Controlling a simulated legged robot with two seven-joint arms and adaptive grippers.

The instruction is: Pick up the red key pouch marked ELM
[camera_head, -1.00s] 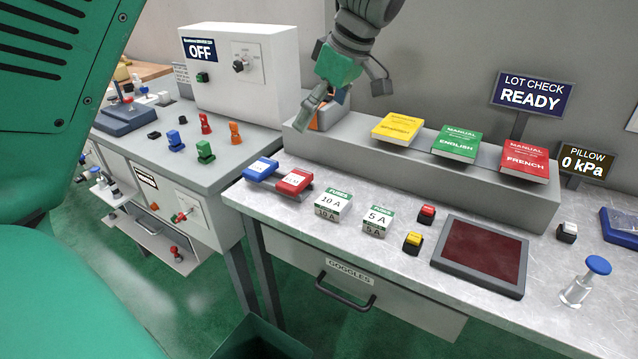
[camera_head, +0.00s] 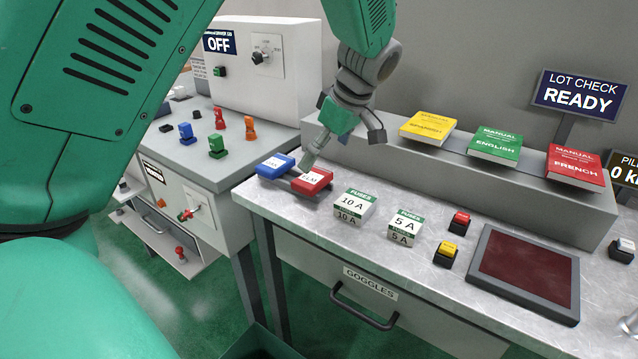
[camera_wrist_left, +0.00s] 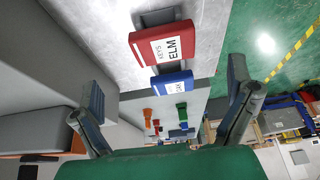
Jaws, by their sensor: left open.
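The red key pouch marked ELM (camera_head: 312,182) lies near the left end of the metal workbench, right beside a blue key pouch (camera_head: 275,166). In the left wrist view the red pouch (camera_wrist_left: 162,44) reads KEYS ELM, and the blue pouch (camera_wrist_left: 172,81) lies just below it. My left gripper (camera_head: 343,150) is open and empty, above and just behind the red pouch. One finger hangs close to the pouch's back edge; I cannot tell if they touch. In the left wrist view the spread fingers (camera_wrist_left: 165,108) have nothing between them. My right gripper is not in view.
Fuse boxes marked 10 A (camera_head: 354,207) and 5 A (camera_head: 405,228) stand right of the pouches. A grey raised ledge (camera_head: 470,185) with yellow, green and red manuals runs behind. A white machine marked OFF (camera_head: 290,85) stands at the left.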

